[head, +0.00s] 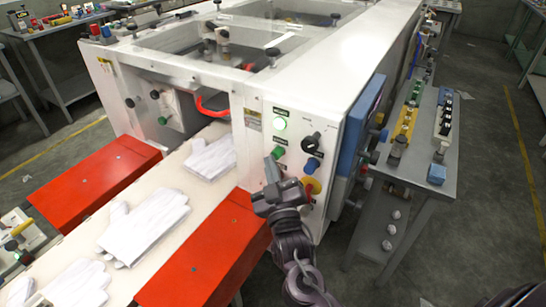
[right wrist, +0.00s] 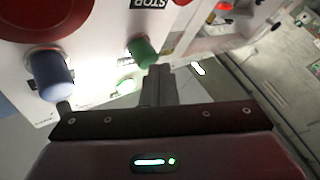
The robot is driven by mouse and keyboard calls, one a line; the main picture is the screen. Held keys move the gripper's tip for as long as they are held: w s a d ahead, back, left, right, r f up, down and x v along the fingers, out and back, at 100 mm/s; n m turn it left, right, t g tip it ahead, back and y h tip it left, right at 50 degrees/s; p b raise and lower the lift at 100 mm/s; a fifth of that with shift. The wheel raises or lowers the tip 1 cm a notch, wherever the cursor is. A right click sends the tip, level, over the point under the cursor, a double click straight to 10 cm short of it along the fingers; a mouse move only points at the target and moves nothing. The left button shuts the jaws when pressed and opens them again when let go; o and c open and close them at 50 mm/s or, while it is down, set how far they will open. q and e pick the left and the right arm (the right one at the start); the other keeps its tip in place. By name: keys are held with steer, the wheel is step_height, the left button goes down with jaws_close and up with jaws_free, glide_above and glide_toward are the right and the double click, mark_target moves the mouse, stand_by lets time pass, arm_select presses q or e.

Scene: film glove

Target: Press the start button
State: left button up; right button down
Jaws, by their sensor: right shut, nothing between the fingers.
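The control panel on the white machine's front carries a green button (head: 278,152), which shows in the right wrist view (right wrist: 142,50) as a stubby green cylinder. I take it as the start button; its label is too small to read. My right gripper (head: 271,168) is shut and empty, its tips just below the green button in the head view. In the right wrist view the closed fingers (right wrist: 160,74) appear beside the green button; I cannot tell whether they touch it. My left gripper is not in view.
White gloves (head: 145,230) lie on the belt between red covers (head: 205,262). A grey side table (head: 425,165) stands right.

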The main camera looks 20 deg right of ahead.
steer(key=shift+s+a+p, duration=0.3)
steer(key=shift+s+a, duration=0.2)
steer(key=shift+a, duration=0.15)
steer(key=s+a, duration=0.1)
steer(key=a, duration=0.1)
steer(key=s+a+p, duration=0.1)
steer(key=s+a, duration=0.1)
stand_by(0.5)
